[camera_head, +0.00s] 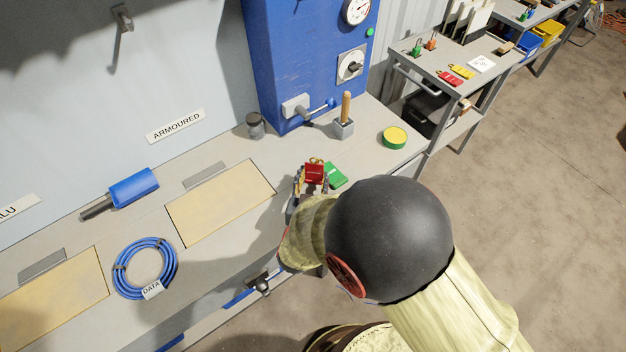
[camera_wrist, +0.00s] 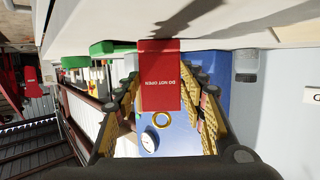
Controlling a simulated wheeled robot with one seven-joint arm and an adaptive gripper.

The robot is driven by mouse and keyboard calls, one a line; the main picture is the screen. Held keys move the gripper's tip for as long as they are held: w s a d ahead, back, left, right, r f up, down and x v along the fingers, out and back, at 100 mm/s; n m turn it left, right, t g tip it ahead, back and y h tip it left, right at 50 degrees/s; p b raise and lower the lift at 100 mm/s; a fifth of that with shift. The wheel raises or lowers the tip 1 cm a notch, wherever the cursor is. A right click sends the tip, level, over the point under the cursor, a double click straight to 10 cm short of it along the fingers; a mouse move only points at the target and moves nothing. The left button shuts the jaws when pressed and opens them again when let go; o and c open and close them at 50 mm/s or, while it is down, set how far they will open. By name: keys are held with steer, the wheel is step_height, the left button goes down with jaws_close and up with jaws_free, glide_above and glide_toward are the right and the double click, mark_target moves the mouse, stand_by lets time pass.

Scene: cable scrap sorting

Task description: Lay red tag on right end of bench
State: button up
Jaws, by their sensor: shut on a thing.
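The red tag (camera_head: 314,172) is held in my gripper (camera_head: 312,182) at the bench's front edge, in the head view. In the wrist view the red tag (camera_wrist: 159,78) shows "DO NOT OPEN" lettering and sits between the two yellow-padded fingers of my gripper (camera_wrist: 160,105). A brass ring (camera_wrist: 162,120) shows by the tag's end. A green tag (camera_head: 335,176) lies on the bench (camera_head: 235,237) just right of the red tag. I cannot tell whether the red tag touches the bench top. My arm hides part of the bench's front edge.
A yellow-topped green tin (camera_head: 394,137) stands near the bench's right end. A wooden-handled tool in a grey block (camera_head: 344,119), a dark jar (camera_head: 256,126) and a blue cabinet (camera_head: 300,60) stand behind. A blue cable coil (camera_head: 146,268) lies left. Bare bench shows between the green tag and tin.

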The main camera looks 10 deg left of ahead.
steer(key=shift+f, duration=0.1)
steer(key=o, duration=0.8)
steer(key=shift+o, duration=0.2)
steer(key=shift+s+r, duration=0.3)
steer(key=p+v, duration=0.3)
steer(key=v, duration=0.8)
steer(key=shift+s, duration=0.2)
